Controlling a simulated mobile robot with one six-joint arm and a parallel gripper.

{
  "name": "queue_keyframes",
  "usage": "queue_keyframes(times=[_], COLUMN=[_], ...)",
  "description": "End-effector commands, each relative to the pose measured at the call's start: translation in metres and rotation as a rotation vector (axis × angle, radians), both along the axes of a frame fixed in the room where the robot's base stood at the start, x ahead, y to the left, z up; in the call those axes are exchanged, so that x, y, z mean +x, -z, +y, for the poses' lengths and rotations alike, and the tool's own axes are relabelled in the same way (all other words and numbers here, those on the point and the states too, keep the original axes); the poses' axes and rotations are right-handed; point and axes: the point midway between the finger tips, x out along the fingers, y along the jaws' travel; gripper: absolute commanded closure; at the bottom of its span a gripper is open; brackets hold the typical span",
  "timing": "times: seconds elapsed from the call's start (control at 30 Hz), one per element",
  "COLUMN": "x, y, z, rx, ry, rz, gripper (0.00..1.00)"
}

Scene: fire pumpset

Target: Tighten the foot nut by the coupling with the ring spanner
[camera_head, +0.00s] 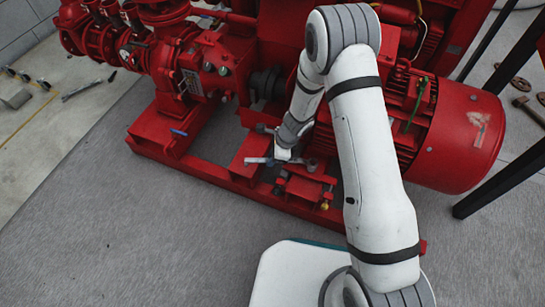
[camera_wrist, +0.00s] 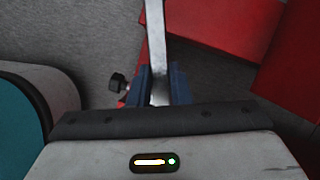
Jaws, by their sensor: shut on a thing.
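My gripper (camera_head: 283,158) hangs low over the red base frame beside the motor's foot. In the wrist view its blue jaws (camera_wrist: 160,88) are shut on the grey shank of the ring spanner (camera_wrist: 156,28), which runs up out of the picture. In the head view the spanner (camera_head: 257,160) lies roughly level across the frame. The spanner's ring end is too small to make out, so I cannot tell whether it sits around a nut. The dark coupling (camera_head: 268,84) is just behind my arm. A dark bolt head (camera_wrist: 118,82) shows left of the jaws.
The red motor (camera_head: 460,137) stands right of my arm and the red pump (camera_head: 205,65) left. A blue-handled item (camera_head: 179,132) lies on the frame's left part. Tools (camera_head: 82,90) lie on the floor at far left. Grey floor (camera_head: 130,220) in front is clear.

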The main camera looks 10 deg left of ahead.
Motion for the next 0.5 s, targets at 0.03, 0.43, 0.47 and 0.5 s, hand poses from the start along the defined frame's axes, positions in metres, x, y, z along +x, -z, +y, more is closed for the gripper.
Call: queue_keyframes(times=[0.03,0.43,0.47,0.5], x=[0.0002,0.0002,0.0002,0.0002], y=[-0.0004,0.0043,0.0051,0.0062], z=[0.0001,0.0001,0.0001,0.0001], rx=[0.0,0.0,0.0,0.0], ry=[0.0,0.0,0.0,0.0], rz=[0.0,0.0,0.0,0.0], gripper=[1.0,1.0,1.0,1.0])
